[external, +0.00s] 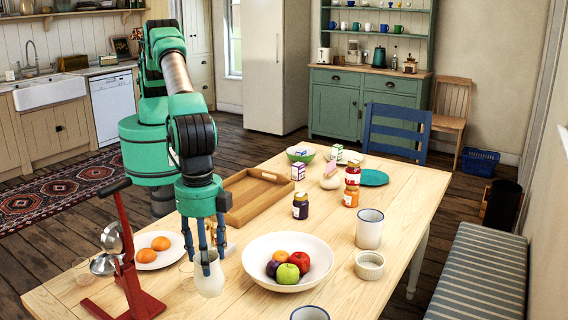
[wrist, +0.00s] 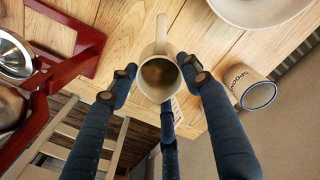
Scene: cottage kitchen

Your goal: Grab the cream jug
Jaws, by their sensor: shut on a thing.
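The cream jug (external: 208,277) hangs in my gripper (external: 205,252) at the front of the table in the external view. In the wrist view the jug (wrist: 158,76) is seen from above, with its handle toward the top and a dark brownish inside. My gripper (wrist: 160,82) is shut on the jug, with blue-grey fingers touching its left and right sides and a third finger below it. The jug appears to be above the tabletop near its front edge; the exact gap is hard to tell.
A white fruit bowl (external: 258,262) stands to the right. A wooden tray (external: 262,207), jars and a white mug (external: 369,229) stand farther back.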

